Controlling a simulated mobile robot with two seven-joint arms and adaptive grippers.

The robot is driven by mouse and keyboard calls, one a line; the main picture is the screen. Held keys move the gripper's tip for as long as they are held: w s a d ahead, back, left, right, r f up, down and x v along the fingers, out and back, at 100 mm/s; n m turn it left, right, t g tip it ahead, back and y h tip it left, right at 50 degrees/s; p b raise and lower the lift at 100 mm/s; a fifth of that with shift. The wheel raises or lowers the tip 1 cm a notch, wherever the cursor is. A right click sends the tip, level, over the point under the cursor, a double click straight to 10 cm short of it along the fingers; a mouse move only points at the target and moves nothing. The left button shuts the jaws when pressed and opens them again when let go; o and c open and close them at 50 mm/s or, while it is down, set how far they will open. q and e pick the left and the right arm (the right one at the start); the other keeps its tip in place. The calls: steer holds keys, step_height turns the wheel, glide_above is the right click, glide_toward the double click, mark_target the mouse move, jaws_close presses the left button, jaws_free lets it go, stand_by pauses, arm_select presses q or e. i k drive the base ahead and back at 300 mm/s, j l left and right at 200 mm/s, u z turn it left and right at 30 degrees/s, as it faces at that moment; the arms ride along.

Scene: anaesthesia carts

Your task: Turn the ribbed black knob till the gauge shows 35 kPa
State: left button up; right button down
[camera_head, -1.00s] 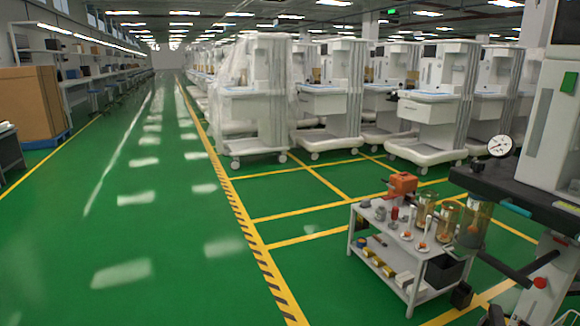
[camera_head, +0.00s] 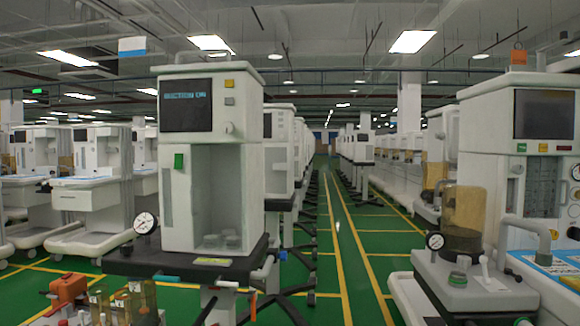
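A round white-faced gauge (camera_head: 146,222) with a dark rim stands at the left edge of a cart's black top (camera_head: 190,265). A second round gauge (camera_head: 435,241) with a black rim stands on the grey unit (camera_head: 468,290) at the right. Both dials are too small to read. I cannot make out a ribbed black knob for certain. Neither of my grippers is in view.
A white anaesthesia cart (camera_head: 212,160) with a dark screen stands at the centre left. Another white machine (camera_head: 520,150) stands at the right beside an amber cylinder (camera_head: 463,210). An orange box (camera_head: 69,288) sits at the lower left. Green floor with yellow lines runs between them.

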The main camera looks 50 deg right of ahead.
mark_target(126, 249)
steer(key=z, duration=1.55)
steer(key=j+z, duration=0.2)
steer(key=z, duration=0.15)
steer(key=j+z, duration=0.45)
steer(key=z, duration=0.2)
steer(key=k+j+z, duration=0.15)
steer(key=j, duration=0.2)
steer(key=j+z, duration=0.15)
steer(key=j, duration=0.25)
steer(key=k+j+z, duration=0.15)
steer(key=j, duration=0.2)
